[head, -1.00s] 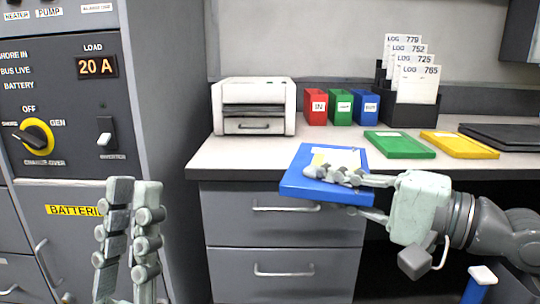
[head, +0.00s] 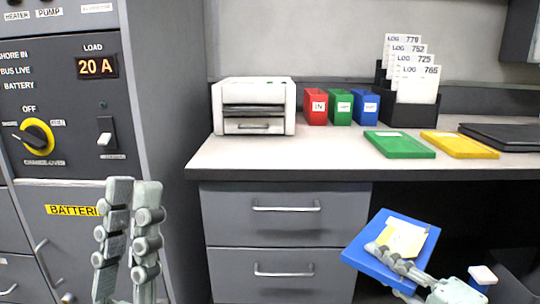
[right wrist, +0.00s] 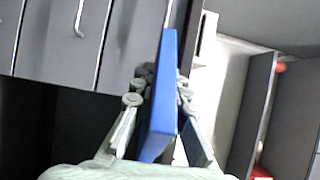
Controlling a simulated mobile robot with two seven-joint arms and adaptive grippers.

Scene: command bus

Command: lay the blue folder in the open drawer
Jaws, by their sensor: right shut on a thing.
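The blue folder (head: 420,234), with a pale yellow label on its face, is tilted in front of the dark space under the right of the desk. My right gripper (head: 390,262) is shut on its lower left part. In the right wrist view the folder (right wrist: 165,90) shows edge-on between the fingers (right wrist: 160,95). My left gripper (head: 132,215) is upright and empty at the lower left; its fingers look close together. The upper drawer (head: 230,212) and lower drawer (head: 230,275) under the desk look shut in the head view. I cannot make out an open drawer.
On the desk (head: 290,158) stand a white printer (head: 254,95), red, green and blue binders, and a log rack (head: 405,110). Green (head: 400,144) and yellow (head: 460,145) folders lie at right. A white-topped blue object (head: 483,275) is low right. The desk's front middle is clear.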

